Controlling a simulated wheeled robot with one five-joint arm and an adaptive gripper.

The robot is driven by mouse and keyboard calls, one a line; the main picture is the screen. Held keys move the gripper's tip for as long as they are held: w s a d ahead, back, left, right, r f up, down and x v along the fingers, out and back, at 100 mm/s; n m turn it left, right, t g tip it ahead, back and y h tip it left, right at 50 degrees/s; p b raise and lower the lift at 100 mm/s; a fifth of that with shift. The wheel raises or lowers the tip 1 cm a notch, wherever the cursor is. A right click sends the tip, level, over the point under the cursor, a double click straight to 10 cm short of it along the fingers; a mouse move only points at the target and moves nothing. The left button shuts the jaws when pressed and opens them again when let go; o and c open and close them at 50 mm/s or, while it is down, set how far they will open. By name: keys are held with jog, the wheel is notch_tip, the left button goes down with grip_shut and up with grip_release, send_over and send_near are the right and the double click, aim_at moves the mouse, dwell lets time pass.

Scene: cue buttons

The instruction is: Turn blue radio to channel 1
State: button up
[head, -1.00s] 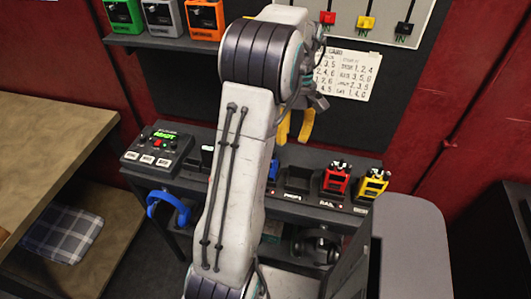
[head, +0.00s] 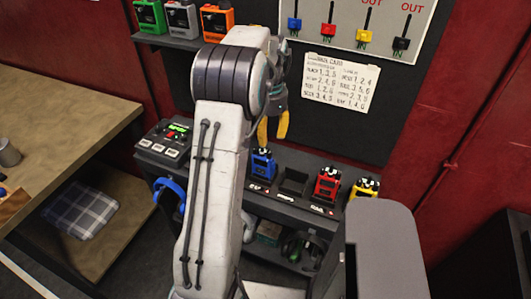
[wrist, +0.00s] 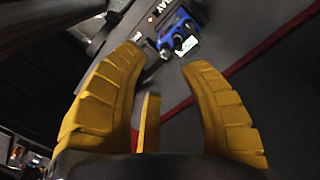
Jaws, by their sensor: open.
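The blue radio (head: 261,165) stands upright in its slot on the dark console shelf, left of an empty slot. In the wrist view the blue radio (wrist: 180,34) shows beyond my fingertips, with dark knobs and a small pale display on it; the channel cannot be read. My gripper (head: 273,129) is above and slightly behind the radio in the head view, its yellow fingers pointing down. In the wrist view my gripper (wrist: 160,60) is open and empty, the fingers apart from the radio.
A red radio (head: 328,184) and a yellow radio (head: 364,188) stand to the right. A control box (head: 165,140) with a green display sits left. Green, grey and orange radios (head: 183,18) fill an upper shelf. A paper card (head: 340,82) hangs behind, below colored switches (head: 348,32).

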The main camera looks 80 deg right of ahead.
aim_at(269, 151)
jog(key=m, duration=0.3)
jog(key=shift+d+m, duration=0.3)
jog(key=m, duration=0.3)
jog(key=shift+f+m, duration=0.1)
jog(key=shift+m, duration=0.2)
jog(key=shift+f+p, duration=0.55)
jog(key=shift+f, duration=3.05)
grip_shut()
